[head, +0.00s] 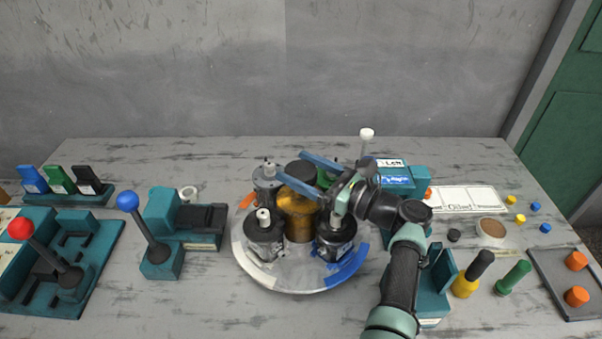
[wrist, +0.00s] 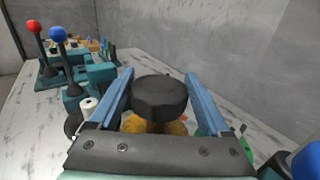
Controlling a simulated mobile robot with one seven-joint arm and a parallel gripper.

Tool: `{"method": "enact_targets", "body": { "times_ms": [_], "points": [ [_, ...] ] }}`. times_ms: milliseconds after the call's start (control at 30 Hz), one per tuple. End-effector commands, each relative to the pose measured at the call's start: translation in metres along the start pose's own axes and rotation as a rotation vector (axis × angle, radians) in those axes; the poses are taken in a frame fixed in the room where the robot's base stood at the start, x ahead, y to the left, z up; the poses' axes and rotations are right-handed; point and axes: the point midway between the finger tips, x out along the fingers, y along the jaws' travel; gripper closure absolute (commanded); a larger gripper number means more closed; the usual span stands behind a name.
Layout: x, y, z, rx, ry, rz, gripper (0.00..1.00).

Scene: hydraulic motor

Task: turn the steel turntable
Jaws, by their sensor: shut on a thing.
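The steel turntable (head: 290,277) is a round pale plate in the middle of the table, with blue and orange marks on its rim. A brass-coloured drum (head: 297,215) stands at its centre, topped by a black knob (head: 301,171). Several dark motors stand around the drum, one at front left (head: 264,238) and one at front right (head: 335,245). My gripper (head: 291,165) reaches in from the right with blue fingers on either side of the knob, shut on it. The knob also shows between the fingers in the wrist view (wrist: 159,95). A green part (head: 325,178) behind is partly hidden.
A blue-ball lever (head: 128,202) and a red-ball lever (head: 21,228) stand at left. A teal vise-like fixture (head: 160,213) is left of the turntable.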

Motion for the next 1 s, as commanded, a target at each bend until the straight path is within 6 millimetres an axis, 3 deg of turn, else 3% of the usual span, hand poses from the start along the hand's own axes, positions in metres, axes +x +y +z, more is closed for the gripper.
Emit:
{"method": "enact_targets", "body": {
  "times_ms": [467, 500, 600, 1000],
  "points": [
    [0.0001, 0.0008, -0.0008, 0.000, 0.001, 0.009, 1.00],
    [0.0001, 0.0008, -0.0008, 0.000, 0.001, 0.009, 0.13],
    [0.0001, 0.0006, -0.0007, 0.000, 0.001, 0.008, 0.00],
    [0.0001, 0.0002, 0.0000, 0.000, 0.000, 0.007, 0.00]
  ]
}}
